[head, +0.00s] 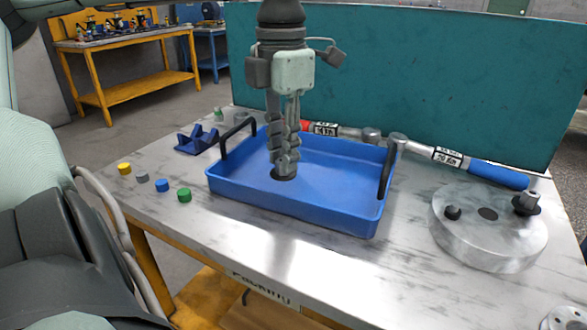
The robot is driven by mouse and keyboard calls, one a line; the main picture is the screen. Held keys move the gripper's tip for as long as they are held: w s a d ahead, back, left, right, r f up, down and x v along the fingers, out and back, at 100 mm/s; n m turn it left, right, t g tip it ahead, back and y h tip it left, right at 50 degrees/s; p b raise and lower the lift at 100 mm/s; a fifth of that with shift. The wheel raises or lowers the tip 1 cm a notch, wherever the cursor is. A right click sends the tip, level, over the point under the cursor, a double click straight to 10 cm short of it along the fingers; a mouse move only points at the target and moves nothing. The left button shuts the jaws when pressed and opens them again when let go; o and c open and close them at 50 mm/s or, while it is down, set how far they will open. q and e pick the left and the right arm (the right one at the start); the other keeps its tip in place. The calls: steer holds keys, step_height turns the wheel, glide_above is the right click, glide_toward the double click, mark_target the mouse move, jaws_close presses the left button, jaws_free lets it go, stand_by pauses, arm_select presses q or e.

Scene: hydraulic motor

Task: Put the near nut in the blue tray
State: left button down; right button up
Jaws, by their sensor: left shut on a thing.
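My left gripper (284,155) points straight down over the blue tray (330,215) and is shut on a dark flanged nut (284,177). The fingers hide most of the nut; its dark flange shows at their tips. The nut is inside the tray's outline, over its floor; I cannot tell whether it touches the floor. The tray has two black handles and is otherwise empty. On the round metal part (478,250) at the right are a dark hole, a black piece (453,213) and a black flanged nut (525,204) around a stud. My right gripper is out of view.
Yellow (124,169), grey (142,177), blue (161,185) and green (184,195) caps lie left of the tray. A blue holder (197,140) stands behind them. Wrench-like tools (497,176) lie behind the tray, before a teal panel (400,80).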

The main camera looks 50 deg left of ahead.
mark_target(293, 176)
arm_select(q)
steer(key=shift+w+d+f, duration=0.1)
steer(key=shift+w+f, duration=0.55)
steer(key=shift+w, duration=0.35)
step_height(293, 176, down, 4)
steer(key=shift+r, duration=0.1)
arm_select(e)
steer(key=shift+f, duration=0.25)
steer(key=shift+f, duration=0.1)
arm_select(q)
steer(key=shift+f, duration=0.2)
